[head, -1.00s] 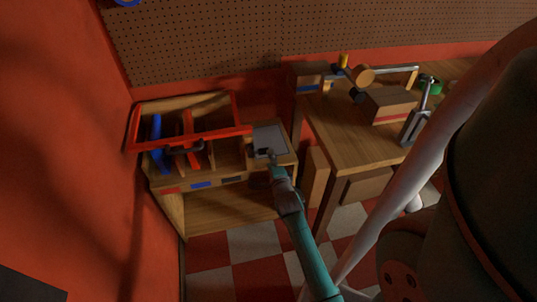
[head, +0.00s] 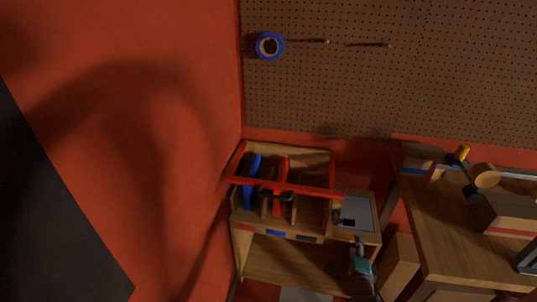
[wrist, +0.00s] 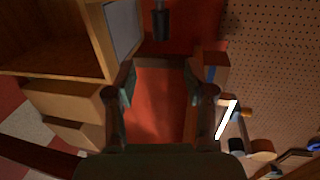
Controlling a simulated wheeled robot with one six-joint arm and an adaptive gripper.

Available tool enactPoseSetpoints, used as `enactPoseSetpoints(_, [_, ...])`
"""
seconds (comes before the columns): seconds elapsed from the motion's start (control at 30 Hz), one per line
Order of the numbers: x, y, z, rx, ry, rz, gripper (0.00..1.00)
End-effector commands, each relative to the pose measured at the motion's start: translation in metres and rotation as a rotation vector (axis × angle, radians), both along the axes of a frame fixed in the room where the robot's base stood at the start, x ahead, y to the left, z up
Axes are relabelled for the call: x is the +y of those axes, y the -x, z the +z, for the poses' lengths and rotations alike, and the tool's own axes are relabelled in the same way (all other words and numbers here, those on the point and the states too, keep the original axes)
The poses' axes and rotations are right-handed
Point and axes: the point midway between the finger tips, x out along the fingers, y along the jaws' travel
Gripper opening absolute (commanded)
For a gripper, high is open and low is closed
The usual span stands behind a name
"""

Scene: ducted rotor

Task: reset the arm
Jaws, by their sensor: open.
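My gripper (head: 357,243) shows at the end of my teal arm, at the lower right of the head view, in front of the wooden cabinet's right end. In the wrist view, my gripper (wrist: 166,92) has its two fingers wide apart with nothing between them. Red wall shows behind the gap. Most of my arm is out of frame below.
The wooden cabinet (head: 280,270) has a red-framed top holding blue and red tools, and a grey panel (head: 356,210) at its right. A workbench (head: 440,235) with clamps and blocks stands right. Red wall fills the left; a pegboard (head: 400,90) hangs behind.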

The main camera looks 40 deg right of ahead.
Motion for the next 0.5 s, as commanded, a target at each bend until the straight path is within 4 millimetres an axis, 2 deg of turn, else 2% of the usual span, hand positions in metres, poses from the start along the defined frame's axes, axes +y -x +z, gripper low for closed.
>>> enactPoseSetpoints(0.17, [0.005,0.0,-0.001,0.008,0.004,0.009,0.54])
enactPoseSetpoints(0.27, [0.026,0.002,-0.005,0.046,0.032,0.051,0.54])
enactPoseSetpoints(0.37, [0.065,0.007,-0.01,0.121,0.094,0.133,0.54])
enactPoseSetpoints(0.5, [0.132,0.022,-0.013,0.248,0.224,0.282,0.54])
